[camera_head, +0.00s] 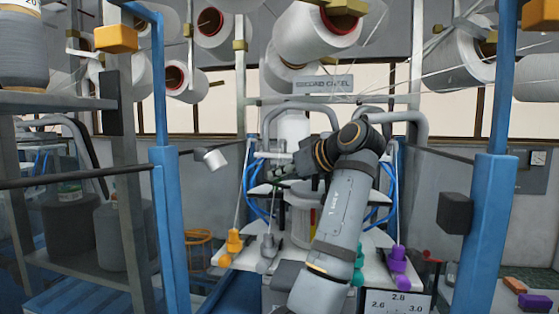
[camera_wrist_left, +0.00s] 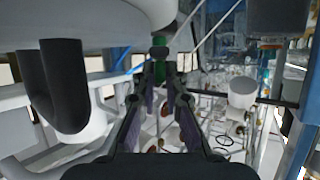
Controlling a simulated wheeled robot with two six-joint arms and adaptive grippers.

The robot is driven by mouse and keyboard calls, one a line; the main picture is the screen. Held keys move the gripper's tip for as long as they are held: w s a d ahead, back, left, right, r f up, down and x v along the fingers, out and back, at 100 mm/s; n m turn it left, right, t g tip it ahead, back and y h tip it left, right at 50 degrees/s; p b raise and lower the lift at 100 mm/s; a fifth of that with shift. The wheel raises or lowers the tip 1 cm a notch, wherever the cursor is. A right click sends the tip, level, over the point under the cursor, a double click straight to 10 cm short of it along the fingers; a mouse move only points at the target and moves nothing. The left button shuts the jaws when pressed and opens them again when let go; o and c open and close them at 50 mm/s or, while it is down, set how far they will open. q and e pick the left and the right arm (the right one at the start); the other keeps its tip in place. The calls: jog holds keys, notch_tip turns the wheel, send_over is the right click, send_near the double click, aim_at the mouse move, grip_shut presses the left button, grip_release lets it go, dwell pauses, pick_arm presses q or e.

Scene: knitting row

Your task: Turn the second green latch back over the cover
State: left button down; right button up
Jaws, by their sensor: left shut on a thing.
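My left gripper (camera_head: 280,171) reaches over the middle of the knitting machine, its arm rising from the bottom centre. In the left wrist view, its fingers (camera_wrist_left: 161,88) are closed on the green latch (camera_wrist_left: 160,70), which shows as a narrow upright green piece with a dark round part across it. A large pale rounded body (camera_wrist_left: 110,18) is just above and left of the latch; I cannot tell whether it is the cover. In the head view the latch is too small and too hidden to make out clearly. My right gripper is in neither view.
Blue posts stand left (camera_head: 168,230) and right (camera_head: 487,220) of the machine. Yarn cones (camera_head: 312,32) hang above. Orange (camera_head: 233,243) and purple (camera_head: 398,262) pieces stand on the front shelf. A number sign (camera_head: 396,302) is at the lower right. Grey curved tubes flank the machine's top.

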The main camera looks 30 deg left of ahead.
pick_arm(q)
jog(key=shift+n+g+y, duration=0.3)
jog(key=shift+n+g, duration=0.1)
jog(key=c, duration=1.4)
grip_release()
jog(key=v, duration=0.7)
jog(key=shift+d+r, duration=0.2)
jog(key=shift+d, duration=0.1)
jog(key=shift+a, duration=0.1)
